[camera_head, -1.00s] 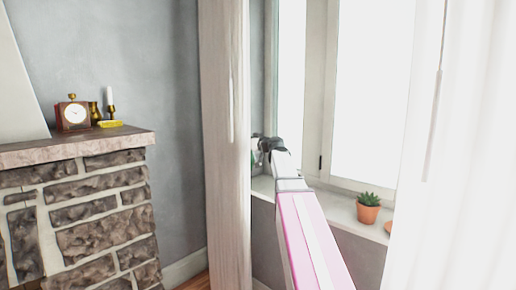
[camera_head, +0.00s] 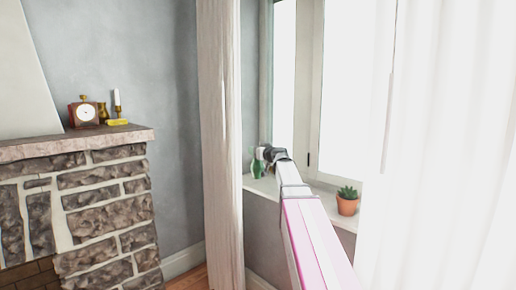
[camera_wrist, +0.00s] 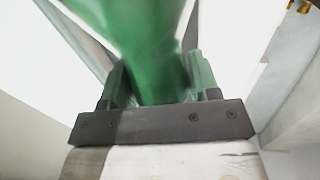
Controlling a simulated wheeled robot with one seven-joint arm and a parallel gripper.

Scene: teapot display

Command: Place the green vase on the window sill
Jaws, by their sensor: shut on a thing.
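The green vase (camera_head: 257,168) shows in the head view at the left end of the white window sill (camera_head: 325,207). Its base looks at or just above the sill; I cannot tell if it touches. My gripper (camera_head: 266,153) is at the vase's upper right side and hides part of it. In the wrist view the green vase (camera_wrist: 140,40) fills the upper middle, between the two fingers of my gripper (camera_wrist: 158,82), which is shut on it. The vase's base is out of the wrist view.
A potted succulent (camera_head: 347,201) stands on the sill to the right. A stone fireplace (camera_head: 85,200) with a clock (camera_head: 84,112) and a candle (camera_head: 117,100) stands at the left.

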